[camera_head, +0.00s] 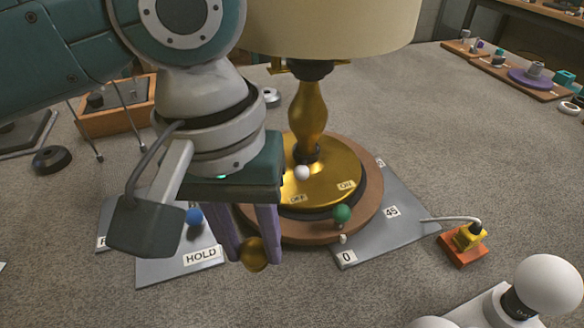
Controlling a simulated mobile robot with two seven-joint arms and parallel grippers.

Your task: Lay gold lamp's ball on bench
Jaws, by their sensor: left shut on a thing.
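The gold lamp (308,115) stands on a round brown base with a gold disc (325,185) marked OFF and ON; its cream shade (330,25) is cut off at the top. My left gripper (248,246) points down in front of the lamp's left side. Its two purple fingers are shut on a gold ball (255,256), which shows at the fingertips. I cannot tell how far the ball is above the bench (300,295). My gripper and wrist hide part of the lamp base. My right gripper is not in view.
A grey HOLD plate (160,270) with a blue ball (194,217) lies left. A green ball (342,213) and white ball (302,172) are at the lamp base. An orange block (463,252) and white bulb (547,285) are right. Bare bench lies at front centre.

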